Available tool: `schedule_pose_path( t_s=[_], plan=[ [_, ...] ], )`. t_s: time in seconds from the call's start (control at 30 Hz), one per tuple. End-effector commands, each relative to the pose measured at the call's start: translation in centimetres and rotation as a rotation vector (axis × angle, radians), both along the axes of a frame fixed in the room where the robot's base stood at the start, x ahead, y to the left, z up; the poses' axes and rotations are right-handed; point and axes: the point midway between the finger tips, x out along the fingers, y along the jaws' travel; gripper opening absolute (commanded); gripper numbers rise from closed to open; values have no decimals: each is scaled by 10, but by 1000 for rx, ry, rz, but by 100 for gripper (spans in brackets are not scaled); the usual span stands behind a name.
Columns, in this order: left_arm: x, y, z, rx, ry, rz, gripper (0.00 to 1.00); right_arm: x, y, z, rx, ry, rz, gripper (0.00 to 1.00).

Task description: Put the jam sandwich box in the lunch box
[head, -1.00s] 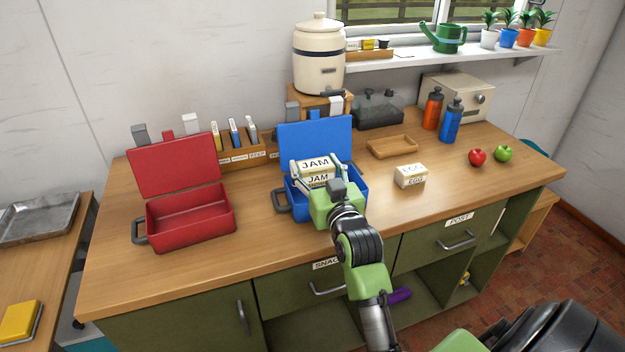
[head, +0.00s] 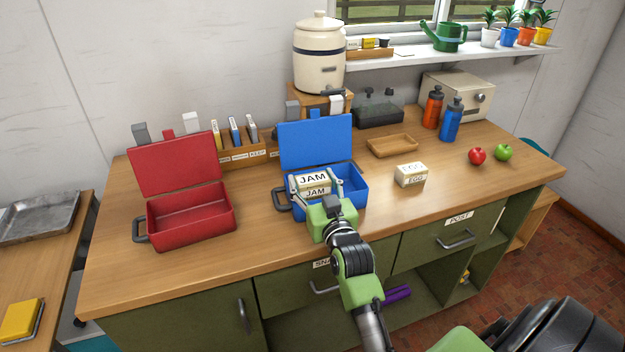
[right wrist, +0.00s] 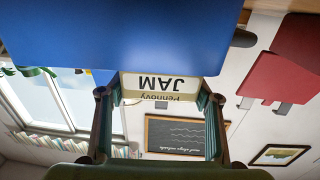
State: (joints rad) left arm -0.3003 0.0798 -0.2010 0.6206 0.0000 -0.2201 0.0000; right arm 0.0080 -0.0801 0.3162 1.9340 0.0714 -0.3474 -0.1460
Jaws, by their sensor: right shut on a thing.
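The jam sandwich box (head: 314,179), cream with black JAM lettering, is at the open blue lunch box (head: 316,146), low in the left part of its base. My right gripper (head: 314,187) is shut on it, one finger on each side. In the right wrist view the box (right wrist: 160,84) shows upside down between the fingers (right wrist: 160,97), with the blue lid beside it. I cannot tell whether the box touches the lunch box floor. An open, empty red lunch box (head: 190,228) stands to the left. My left gripper is not in view.
An egg sandwich box (head: 410,175) stands right of the blue lunch box. A wooden tray (head: 392,147), two bottles (head: 451,120), a red apple (head: 477,157) and a green apple (head: 504,153) are farther right. Open counter lies between the egg box and the front edge.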

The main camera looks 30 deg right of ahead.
Motion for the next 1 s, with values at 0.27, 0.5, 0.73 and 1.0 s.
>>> schedule_pose_path(
  t_s=[0.27,0.5,0.73,1.0],
  plan=[
    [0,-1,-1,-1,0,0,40,0,0,-3,0,0,0,75],
    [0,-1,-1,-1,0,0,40,0,0,-3,0,0,0,75],
    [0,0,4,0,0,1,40,0,0,9,0,-2,0,75],
    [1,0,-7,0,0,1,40,-51,15,5,-1,3,0,75]
  ],
)
